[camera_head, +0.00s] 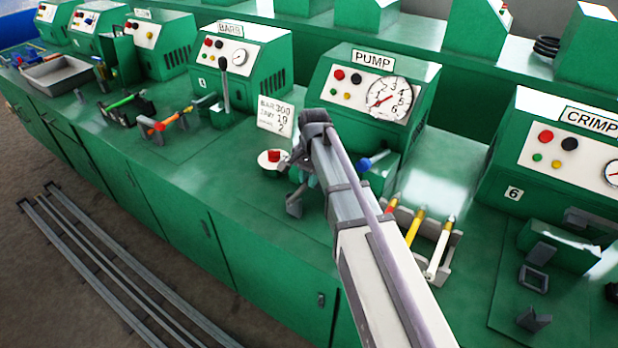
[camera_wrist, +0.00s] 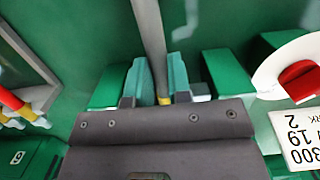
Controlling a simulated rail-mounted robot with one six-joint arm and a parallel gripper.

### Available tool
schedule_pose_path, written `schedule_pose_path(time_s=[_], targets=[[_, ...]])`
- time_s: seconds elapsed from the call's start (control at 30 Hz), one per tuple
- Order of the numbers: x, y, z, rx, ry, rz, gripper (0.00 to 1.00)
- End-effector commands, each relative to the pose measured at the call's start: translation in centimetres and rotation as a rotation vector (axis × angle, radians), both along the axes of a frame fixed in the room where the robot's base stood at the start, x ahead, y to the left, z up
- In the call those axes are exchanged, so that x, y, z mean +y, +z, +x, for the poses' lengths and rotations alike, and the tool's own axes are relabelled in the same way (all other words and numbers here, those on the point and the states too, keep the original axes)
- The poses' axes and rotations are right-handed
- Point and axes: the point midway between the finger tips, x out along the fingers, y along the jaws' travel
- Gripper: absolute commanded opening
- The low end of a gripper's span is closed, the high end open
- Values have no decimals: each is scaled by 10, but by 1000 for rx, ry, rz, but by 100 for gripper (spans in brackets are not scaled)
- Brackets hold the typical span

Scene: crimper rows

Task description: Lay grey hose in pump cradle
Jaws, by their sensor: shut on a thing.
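My gripper (camera_wrist: 158,82) is shut on the grey hose (camera_wrist: 149,30). The hose runs up from between the teal fingers in the wrist view, with a yellow band near the wrist. Green blocks (camera_wrist: 222,72) that look like the pump cradle stand on both sides of the fingers. I cannot tell whether the hose touches them. In the head view my gripper (camera_head: 304,178) is low in front of the pump machine (camera_head: 350,98), mostly hidden by my arm. The hose and cradle are not clear there.
A red knob on a white disc (camera_head: 273,157) and a number card (camera_head: 276,116) stand left of my gripper. A rack (camera_head: 447,258) with red, yellow and white hoses stands to its right. A blue-ended part (camera_head: 366,163) is close to my arm. The bench front-left is clear.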

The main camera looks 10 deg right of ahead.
Motion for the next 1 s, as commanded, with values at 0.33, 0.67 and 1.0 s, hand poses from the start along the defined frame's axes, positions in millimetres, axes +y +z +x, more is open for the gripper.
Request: schedule_pose_path(time_s=[0.33, 0.67, 1.0], targets=[[0, 1, 0, 0, 0, 0, 45], [0, 6, 0, 0, 0, 0, 48], [-6, 81, 6, 0, 0, 0, 48]])
